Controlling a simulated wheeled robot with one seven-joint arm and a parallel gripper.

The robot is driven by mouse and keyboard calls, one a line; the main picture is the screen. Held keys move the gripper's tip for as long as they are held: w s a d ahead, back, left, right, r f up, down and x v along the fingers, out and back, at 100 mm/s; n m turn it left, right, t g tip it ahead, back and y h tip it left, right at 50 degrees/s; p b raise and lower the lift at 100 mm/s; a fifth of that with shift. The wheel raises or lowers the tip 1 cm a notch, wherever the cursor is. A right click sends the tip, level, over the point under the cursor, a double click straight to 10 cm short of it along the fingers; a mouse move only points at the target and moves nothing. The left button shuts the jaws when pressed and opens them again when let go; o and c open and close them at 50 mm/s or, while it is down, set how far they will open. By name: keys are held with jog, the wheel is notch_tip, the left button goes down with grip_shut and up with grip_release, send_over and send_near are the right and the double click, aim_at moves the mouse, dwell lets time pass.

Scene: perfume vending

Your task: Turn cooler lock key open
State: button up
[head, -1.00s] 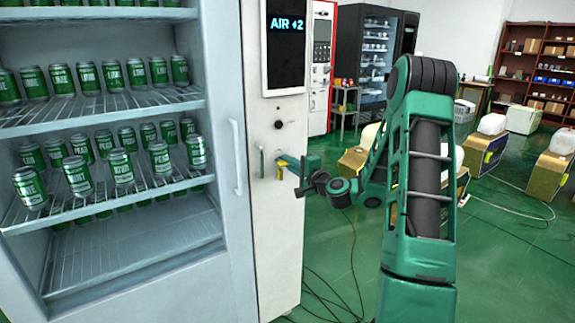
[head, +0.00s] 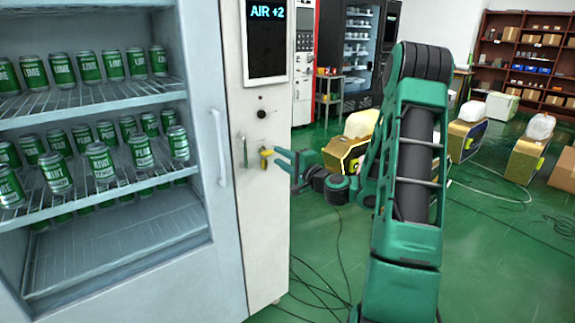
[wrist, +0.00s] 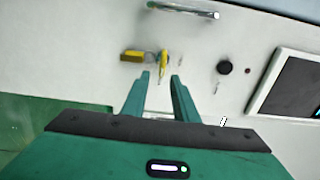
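The cooler's lock key (wrist: 163,64) is yellow and sticks out of the white panel, with a yellow tag (wrist: 132,56) beside it in the wrist view. In the head view the yellow key (head: 265,152) shows small on the panel below a black knob. My gripper (wrist: 161,76) is open. Its two green fingers are apart, with the key's end in line with the gap between their tips. I cannot tell whether either finger touches it. In the head view my gripper (head: 275,155) is close to the panel from the right and partly overlaps the lock area.
The cooler (head: 110,235) holds green cans on wire shelves, with a long door handle (head: 218,148). A small metal handle (head: 243,152) is left of the lock. A display (head: 265,40) is above.

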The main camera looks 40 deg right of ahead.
jog(key=shift+s+d, duration=0.15)
jog(key=shift+s, duration=2.6)
jog(key=s+a+f+n+g+y, duration=0.1)
jog(key=a+f+n+g+y, duration=0.1)
jog(key=a+n+g, duration=0.3)
jog(key=s+a+f+n+y, duration=0.1)
jog(key=a+f+n+y, duration=0.2)
jog(key=a, duration=0.5)
jog(key=s+a+f+n+g, duration=0.3)
jog(key=s+n+g, duration=0.15)
jog(key=s, duration=0.25)
jog(key=s+d+r+g+h, duration=0.1)
jog(key=s+d+r+g, duration=0.1)
jog(key=s, duration=0.7)
jog(key=s+d+r+g+h, duration=0.1)
jog(key=s+d+g+h, duration=0.1)
jog(key=s, duration=0.7)
jog(key=s+d+r+m+g+h, duration=0.1)
jog(key=s+g, duration=0.3)
jog(key=s, duration=0.5)
jog(key=shift+s+d+r+h, duration=0.25)
jog(key=shift+d+r+h, duration=0.25)
jog(key=shift+r+h, duration=0.25)
jog(key=shift+g, duration=0.25)
